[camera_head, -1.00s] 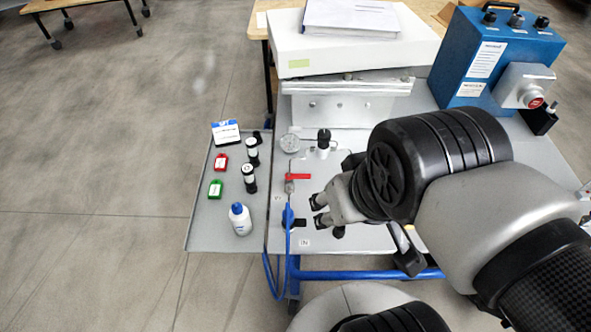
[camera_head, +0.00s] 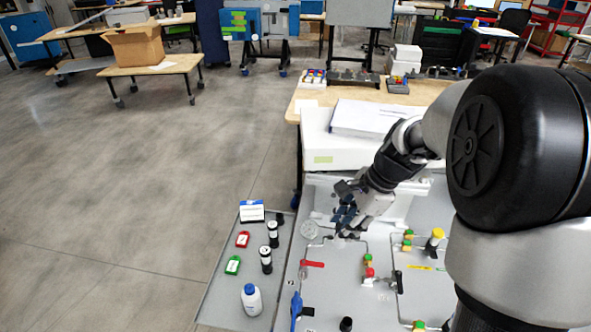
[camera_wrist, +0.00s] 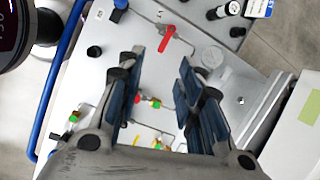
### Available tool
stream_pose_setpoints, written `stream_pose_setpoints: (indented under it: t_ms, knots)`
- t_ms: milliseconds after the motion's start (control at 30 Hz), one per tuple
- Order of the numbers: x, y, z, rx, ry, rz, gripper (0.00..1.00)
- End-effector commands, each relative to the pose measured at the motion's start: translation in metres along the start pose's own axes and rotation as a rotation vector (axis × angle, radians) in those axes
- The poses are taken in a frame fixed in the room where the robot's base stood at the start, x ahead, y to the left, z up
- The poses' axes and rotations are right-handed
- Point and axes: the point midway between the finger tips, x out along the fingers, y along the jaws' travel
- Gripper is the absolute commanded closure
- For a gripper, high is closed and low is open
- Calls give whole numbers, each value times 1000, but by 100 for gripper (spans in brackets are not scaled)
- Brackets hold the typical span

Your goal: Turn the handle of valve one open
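Several valves sit on the grey panel (camera_head: 335,290); no label I can read shows which is valve one. A red lever handle (camera_head: 312,264) is at the panel's left side, also at the top of the wrist view (camera_wrist: 166,38). A blue handle (camera_head: 296,308) is in front of it. A black handle (camera_head: 398,281) stands further right, beside a red-and-green fitting (camera_head: 369,268). My gripper (camera_head: 345,212) is above the panel's back part, behind the red handle and apart from it. In the wrist view the blue-padded fingers (camera_wrist: 163,92) are spread apart with nothing between them.
A side shelf (camera_head: 222,306) at the left holds a white bottle (camera_head: 252,300), dark vials and red and green tags. A white box (camera_head: 322,150) stands behind the panel. A round gauge (camera_head: 310,230) is close to my gripper. Open floor lies left.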

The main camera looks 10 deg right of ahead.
Motion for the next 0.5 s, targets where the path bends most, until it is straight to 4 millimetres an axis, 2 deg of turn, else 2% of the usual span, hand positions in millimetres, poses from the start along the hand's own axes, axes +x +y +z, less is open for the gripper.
stream_pose_setpoints:
  t_ms: [100,200,367,500]
  knots:
    - [19,-16,-19,177,-36,18,67]
    - [29,-22,-28,262,-52,23,67]
    - [41,-24,-31,299,-59,26,67]
    - [62,-23,-29,295,-58,28,67]
